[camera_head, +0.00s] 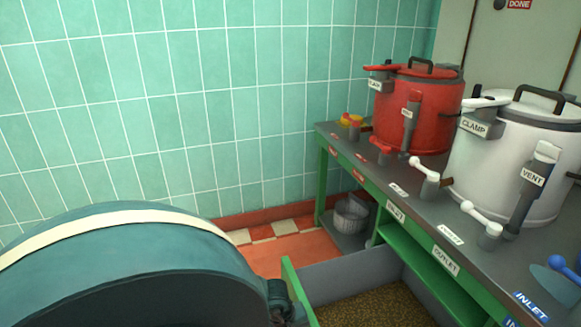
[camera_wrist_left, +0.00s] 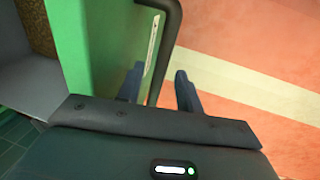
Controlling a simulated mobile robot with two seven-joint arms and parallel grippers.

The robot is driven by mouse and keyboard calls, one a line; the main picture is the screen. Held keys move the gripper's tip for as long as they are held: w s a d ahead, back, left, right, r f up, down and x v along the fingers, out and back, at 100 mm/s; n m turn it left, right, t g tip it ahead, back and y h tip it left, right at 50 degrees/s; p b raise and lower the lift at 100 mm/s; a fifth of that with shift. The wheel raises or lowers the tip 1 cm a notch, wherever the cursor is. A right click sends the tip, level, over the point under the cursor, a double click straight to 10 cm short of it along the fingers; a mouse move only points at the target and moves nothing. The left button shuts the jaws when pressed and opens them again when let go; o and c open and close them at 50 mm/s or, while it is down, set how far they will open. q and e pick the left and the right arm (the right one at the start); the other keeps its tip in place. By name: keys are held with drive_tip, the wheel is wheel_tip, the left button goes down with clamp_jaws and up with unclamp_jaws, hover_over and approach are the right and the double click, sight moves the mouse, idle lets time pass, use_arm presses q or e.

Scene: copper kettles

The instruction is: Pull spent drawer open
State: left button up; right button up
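The spent drawer stands pulled out from under the bench, showing its grey side wall (camera_head: 345,272) and brown grainy contents (camera_head: 365,310). Its green front (camera_head: 298,295) faces left, beside my left gripper (camera_head: 280,303), which my large teal arm partly hides. In the left wrist view the green front (camera_wrist_left: 95,45) has a pale label and a black bar handle (camera_wrist_left: 172,35). My left gripper (camera_wrist_left: 159,88) has one finger on each side of the handle, with small gaps visible, so it looks open around the bar. My right gripper is not in view.
The bench (camera_head: 385,178) carries a red kettle (camera_head: 425,108) and a white kettle (camera_head: 490,165), with several levers along its front. A grey bucket (camera_head: 350,215) sits on a low shelf. Tiled floor (camera_head: 272,255) is clear left of the drawer.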

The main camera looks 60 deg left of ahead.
use_arm(q)
drive_tip(key=shift+r, duration=0.1)
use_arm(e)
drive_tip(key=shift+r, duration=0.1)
